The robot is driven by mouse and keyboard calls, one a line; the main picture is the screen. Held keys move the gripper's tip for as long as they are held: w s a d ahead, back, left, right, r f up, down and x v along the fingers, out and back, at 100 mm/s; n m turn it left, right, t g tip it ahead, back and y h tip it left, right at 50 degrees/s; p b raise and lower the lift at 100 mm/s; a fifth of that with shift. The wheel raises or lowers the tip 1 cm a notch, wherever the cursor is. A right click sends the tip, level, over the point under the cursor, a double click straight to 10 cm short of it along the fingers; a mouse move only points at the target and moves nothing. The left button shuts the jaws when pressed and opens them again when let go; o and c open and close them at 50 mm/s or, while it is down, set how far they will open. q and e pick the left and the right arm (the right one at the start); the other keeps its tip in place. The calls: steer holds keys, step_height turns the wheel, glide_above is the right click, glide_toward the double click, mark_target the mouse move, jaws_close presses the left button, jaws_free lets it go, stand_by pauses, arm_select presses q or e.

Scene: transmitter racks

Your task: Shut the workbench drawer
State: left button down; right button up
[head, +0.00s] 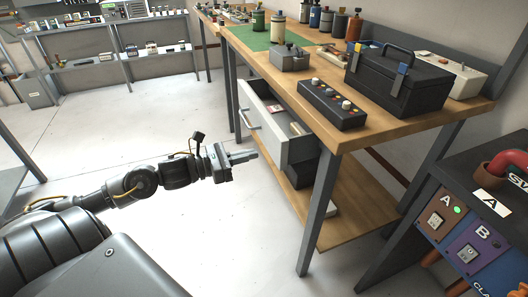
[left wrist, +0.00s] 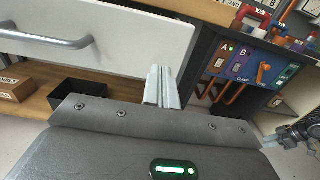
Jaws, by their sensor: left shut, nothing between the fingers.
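The workbench drawer (head: 265,128) stands pulled out from under the wooden bench top, and a few small items show inside it. Its pale front carries a bar handle (head: 250,119). My left gripper (head: 250,156) is shut and empty, just in front of the lower near part of the drawer front. In the left wrist view the shut fingers (left wrist: 162,88) point at the near end of the drawer front (left wrist: 130,30), with the handle (left wrist: 48,40) to the left. I cannot tell whether they touch it. A dark arm part, seemingly my right gripper (left wrist: 290,137), shows at the right edge there.
On the bench top (head: 322,72) stand a black control box (head: 332,104), a dark toolbox (head: 397,80) and several bottles. A bench leg (head: 319,215) stands right of the drawer. A panel marked A and B (head: 458,228) is at right. The floor at left is clear.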

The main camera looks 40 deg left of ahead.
mark_target(274, 149)
arm_select(q)
steer(key=x, duration=0.3)
steer(key=shift+w+r, duration=0.1)
steer(key=shift+r, duration=0.05)
steer(key=shift+w+d, duration=0.35)
steer(key=shift+w, duration=0.1)
steer(key=shift+w+d, duration=0.15)
arm_select(e)
steer(key=shift+w+f, duration=0.35)
steer(key=shift+f, duration=0.2)
steer(key=shift+s, duration=0.1)
